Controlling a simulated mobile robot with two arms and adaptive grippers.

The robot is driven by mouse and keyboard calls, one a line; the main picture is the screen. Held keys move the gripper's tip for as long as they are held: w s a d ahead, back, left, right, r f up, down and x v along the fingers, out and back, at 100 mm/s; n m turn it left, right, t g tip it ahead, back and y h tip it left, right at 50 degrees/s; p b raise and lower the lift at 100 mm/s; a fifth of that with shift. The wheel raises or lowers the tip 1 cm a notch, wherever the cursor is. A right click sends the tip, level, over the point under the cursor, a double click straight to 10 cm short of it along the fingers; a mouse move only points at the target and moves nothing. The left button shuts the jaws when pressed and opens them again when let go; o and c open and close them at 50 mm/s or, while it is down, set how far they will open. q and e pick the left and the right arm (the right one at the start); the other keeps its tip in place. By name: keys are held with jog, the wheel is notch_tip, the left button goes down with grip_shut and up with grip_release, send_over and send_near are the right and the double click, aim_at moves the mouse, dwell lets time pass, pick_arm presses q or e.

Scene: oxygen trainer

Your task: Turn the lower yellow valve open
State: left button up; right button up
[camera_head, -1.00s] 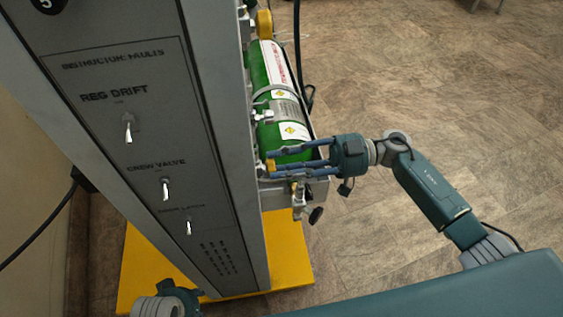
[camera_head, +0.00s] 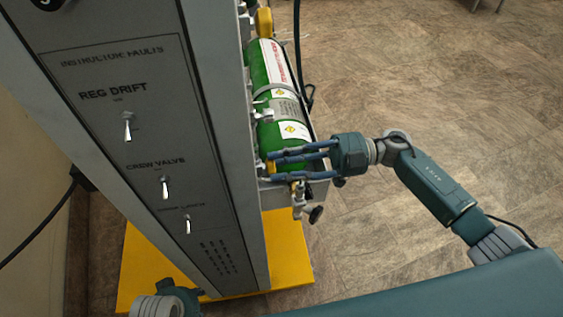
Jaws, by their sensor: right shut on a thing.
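The lower yellow valve (camera_head: 270,167) shows as a small yellow piece at the bottom end of the green cylinder (camera_head: 269,139), beside the grey panel's edge. My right gripper (camera_head: 273,166) reaches in from the right with its fingers around the valve and is shut on it. The fingers and the panel hide most of the valve, so its turn position cannot be read. My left gripper (camera_head: 180,297) shows only in part at the bottom edge, below the panel, and its fingers cannot be made out.
The tall grey panel (camera_head: 150,130) with several toggle switches stands left of the cylinder. An upper yellow valve (camera_head: 264,21) sits at the cylinder's far end. A fitting with a dark knob (camera_head: 316,214) hangs below my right gripper. The yellow base (camera_head: 290,250) lies beneath; open floor is at right.

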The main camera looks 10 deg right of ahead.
jog(key=o, duration=0.9)
jog(key=d, duration=1.2)
